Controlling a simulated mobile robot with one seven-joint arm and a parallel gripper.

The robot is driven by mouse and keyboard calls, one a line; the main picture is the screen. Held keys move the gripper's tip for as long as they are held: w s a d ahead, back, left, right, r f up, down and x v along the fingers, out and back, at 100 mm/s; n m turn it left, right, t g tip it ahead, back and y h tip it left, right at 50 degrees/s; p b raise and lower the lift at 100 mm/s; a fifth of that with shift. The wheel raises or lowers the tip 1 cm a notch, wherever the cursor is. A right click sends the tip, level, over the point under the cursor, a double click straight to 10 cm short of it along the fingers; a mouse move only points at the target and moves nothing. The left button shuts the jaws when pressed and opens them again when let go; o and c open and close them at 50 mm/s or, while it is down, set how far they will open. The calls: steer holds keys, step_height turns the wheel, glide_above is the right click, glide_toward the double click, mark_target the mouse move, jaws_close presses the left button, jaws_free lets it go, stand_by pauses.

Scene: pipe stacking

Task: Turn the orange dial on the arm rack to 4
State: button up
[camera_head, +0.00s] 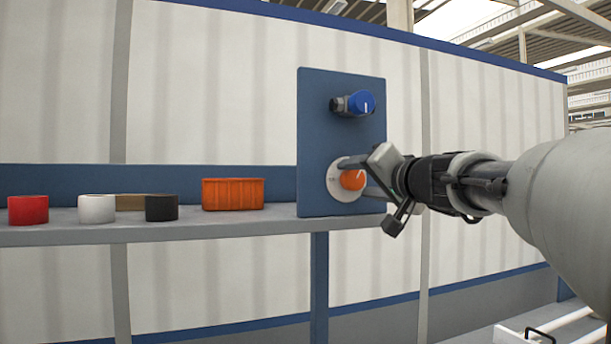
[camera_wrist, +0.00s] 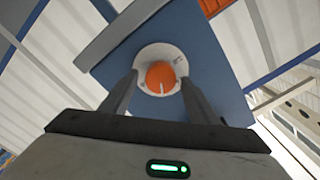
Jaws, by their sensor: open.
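The orange dial (camera_head: 352,179) sits low on a blue upright panel, on a round white plate (camera_head: 341,186). A white pointer line shows on its face. In the wrist view the orange dial (camera_wrist: 161,77) lies between and just beyond the fingertips, on the white plate (camera_wrist: 178,57). A mark is printed near the plate's edge but is too small to read. My gripper (camera_head: 377,176) is in front of the dial, coming from the right. In the wrist view my gripper (camera_wrist: 158,85) is open, one finger to each side of the dial.
A blue dial (camera_head: 361,103) is higher on the blue panel (camera_head: 316,140). On the grey shelf (camera_head: 150,232) to the left are a red ring (camera_head: 28,210), a white ring (camera_head: 96,209), a black ring (camera_head: 161,208) and an orange bin (camera_head: 233,194). A corrugated white wall stands behind.

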steer(key=shift+w, duration=0.15)
steer(key=c, duration=1)
steer(key=shift+c, duration=0.2)
steer(key=m+b, duration=0.2)
steer(key=m, duration=0.3)
steer(key=shift+m, duration=0.3)
steer(key=m, duration=0.6)
steer(key=shift+f, duration=0.1)
steer(key=shift+m, duration=0.3)
